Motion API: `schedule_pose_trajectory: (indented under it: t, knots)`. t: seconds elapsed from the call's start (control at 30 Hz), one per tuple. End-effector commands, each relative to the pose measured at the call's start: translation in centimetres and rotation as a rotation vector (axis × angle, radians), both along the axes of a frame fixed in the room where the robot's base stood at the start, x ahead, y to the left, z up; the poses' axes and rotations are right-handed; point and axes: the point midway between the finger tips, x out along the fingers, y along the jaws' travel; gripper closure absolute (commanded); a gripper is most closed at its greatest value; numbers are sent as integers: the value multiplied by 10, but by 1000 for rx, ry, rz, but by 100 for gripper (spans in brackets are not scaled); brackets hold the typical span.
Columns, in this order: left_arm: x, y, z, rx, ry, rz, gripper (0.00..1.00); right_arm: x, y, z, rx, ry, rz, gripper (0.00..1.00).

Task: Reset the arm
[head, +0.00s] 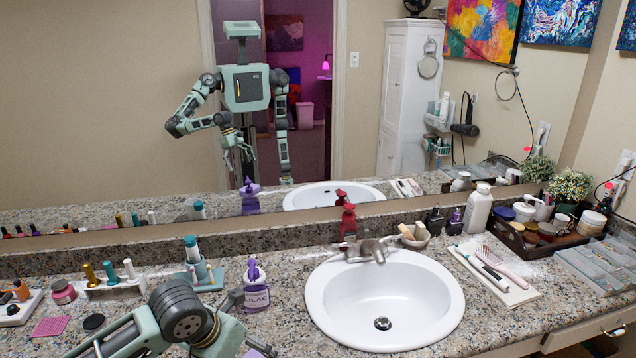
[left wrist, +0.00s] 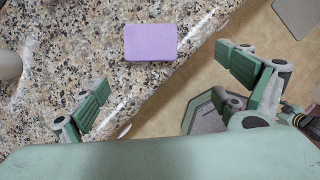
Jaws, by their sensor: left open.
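My left arm reaches in from the bottom of the head view, over the counter's front left part, and its fingers are mostly hidden there. In the left wrist view my left gripper (left wrist: 162,66) is open, its two green fingers wide apart with nothing held. A flat lilac block (left wrist: 150,42) lies on the granite counter near its edge, in line with the gap between the fingers. Part of a purple thing (head: 262,346) shows beside my arm in the head view. My right gripper is not directly in view; the mirror shows that arm hanging down.
A lilac pump bottle (head: 257,296) stands close beyond my left arm. The white sink (head: 335,308) is to its right. A teal holder (head: 205,279), white stand (head: 113,287) and pink pad (head: 50,326) are on the left. A mirror (head: 110,120) backs the counter.

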Motion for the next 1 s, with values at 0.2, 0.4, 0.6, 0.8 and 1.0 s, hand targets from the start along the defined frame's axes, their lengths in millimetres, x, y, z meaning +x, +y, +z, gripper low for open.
schedule_pose_trajectory:
  t: [0.2, 0.4, 0.6, 0.8, 1.0]
  knots:
    - [-43, -44, -32, -208, 106, 404, 8, 0, 0, 0, 0, 0, 0, 31]
    - [-83, -67, -51, -423, 228, 889, 8, 0, 0, 0, 0, 0, 0, 31]
    - [-122, -70, -64, -626, 356, 1435, 8, 0, 0, 0, 0, 0, -1, 31]
    - [-165, -52, -77, -809, 453, 2034, 8, 0, 1, 0, 1, -1, -2, 31]
    - [-204, -24, -85, -945, 468, 2550, 8, 0, 2, 0, 2, -1, -2, 31]
